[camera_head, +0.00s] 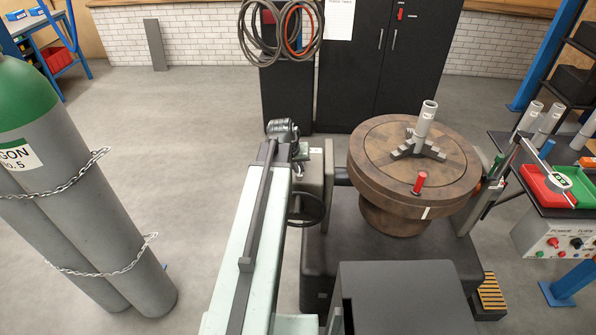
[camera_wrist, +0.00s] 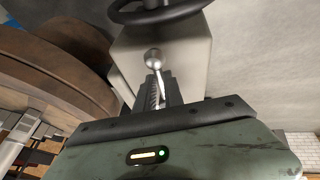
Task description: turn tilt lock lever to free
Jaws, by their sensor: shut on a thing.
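The tilt lock lever (camera_wrist: 153,60) shows in the wrist view as a thin metal rod with a shiny ball knob, in front of a pale grey housing (camera_wrist: 190,65). My gripper (camera_wrist: 158,93) has its dark ribbed jaws shut on the lever's rod, just below the knob. In the head view my arm reaches forward to the left side of the positioner housing (camera_head: 316,172). The lever and the jaw tips cannot be made out there.
A black handwheel (camera_head: 307,208) sits on the housing close to my arm, and at the top of the wrist view. The round brown turntable (camera_head: 375,155) stands to the right. Gas cylinders (camera_head: 75,190) stand at the left, with open floor between.

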